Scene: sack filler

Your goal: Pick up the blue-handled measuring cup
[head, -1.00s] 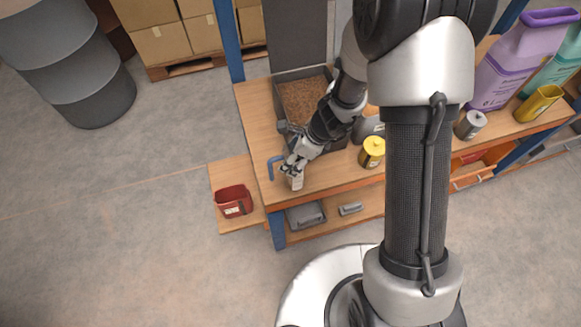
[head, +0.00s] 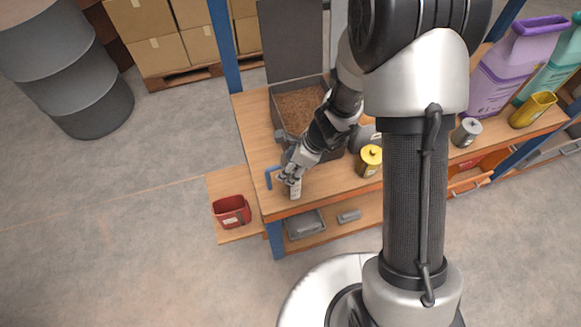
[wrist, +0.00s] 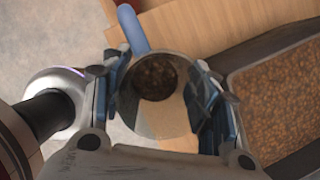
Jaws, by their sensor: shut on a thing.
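The measuring cup is a grey metal cup (wrist: 172,120) with a blue handle (wrist: 132,28), seen from above in the wrist view. Brown grainy stuff shows inside it. My fingers partly hide the cup there. I cannot tell whether its base touches the bench.
A grey bin (head: 276,108) of brown grain stands behind my gripper; it also shows in the wrist view (wrist: 232,105). A red bin (head: 231,210) sits on a lower side shelf at left. A yellow canister (head: 370,161) and a purple jug (head: 500,75) stand to the right.

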